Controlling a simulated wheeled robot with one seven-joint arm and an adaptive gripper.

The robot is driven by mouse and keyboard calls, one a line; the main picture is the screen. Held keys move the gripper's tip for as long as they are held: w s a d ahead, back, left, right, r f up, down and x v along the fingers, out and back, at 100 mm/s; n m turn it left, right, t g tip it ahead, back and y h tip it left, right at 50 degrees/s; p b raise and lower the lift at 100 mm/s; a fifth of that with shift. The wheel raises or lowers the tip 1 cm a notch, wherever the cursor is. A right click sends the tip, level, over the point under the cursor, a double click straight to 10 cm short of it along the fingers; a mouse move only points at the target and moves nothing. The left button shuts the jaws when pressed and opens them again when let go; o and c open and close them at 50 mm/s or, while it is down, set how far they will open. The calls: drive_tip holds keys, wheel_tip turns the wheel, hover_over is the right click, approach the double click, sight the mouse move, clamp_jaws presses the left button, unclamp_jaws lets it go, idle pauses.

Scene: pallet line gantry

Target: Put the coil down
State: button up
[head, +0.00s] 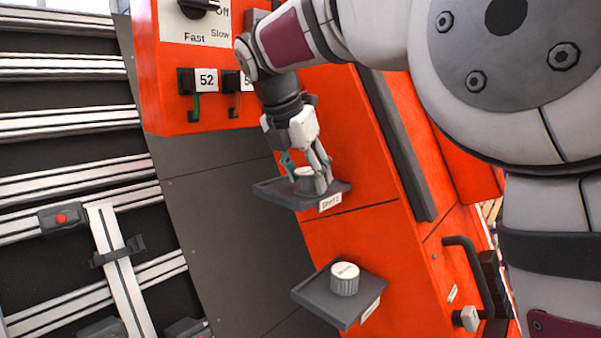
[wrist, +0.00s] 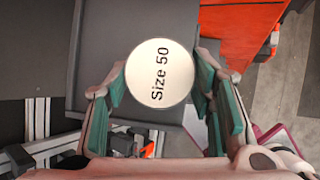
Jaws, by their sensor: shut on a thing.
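The coil is a white round piece marked "Size 50" on its top (wrist: 158,72) in the wrist view. My gripper (wrist: 160,88) has its green-padded fingers on either side of the coil and is shut on it. In the head view my gripper (head: 306,168) points down at the upper grey shelf (head: 275,194), which has a label on its front edge. The coil (head: 309,183) shows partly between the fingers there, low over or on that shelf. I cannot tell whether its underside touches the shelf.
A similar ribbed white piece (head: 345,280) stands on a lower grey shelf (head: 318,297). Hooks with a tag "52" (head: 206,80) and a dial (head: 199,6) are on the orange panel above. A black handle (head: 470,262) juts out at right. Metal rails lie at left.

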drive_tip(key=o, duration=1.4)
drive_tip(key=b+v, duration=0.1)
drive_tip(key=v, duration=1.1)
drive_tip(key=s+d+f+m+y, duration=0.2)
drive_tip(key=s+d+f+m, duration=0.4)
drive_tip(key=s+d+m, duration=0.55)
drive_tip(key=s+d+f+m, duration=0.3)
drive_tip(key=s+f+m, duration=0.4)
drive_tip(key=f+m, duration=0.1)
drive_tip(key=s+d+f+m+t+y, duration=0.1)
drive_tip(key=s+d+f+m, duration=0.3)
drive_tip(key=s+f+m, duration=0.2)
wheel_tip(320, 180, down, 2)
drive_tip(key=m, duration=0.3)
drive_tip(key=shift+s+f, duration=0.2)
drive_tip(key=shift+s, duration=0.2)
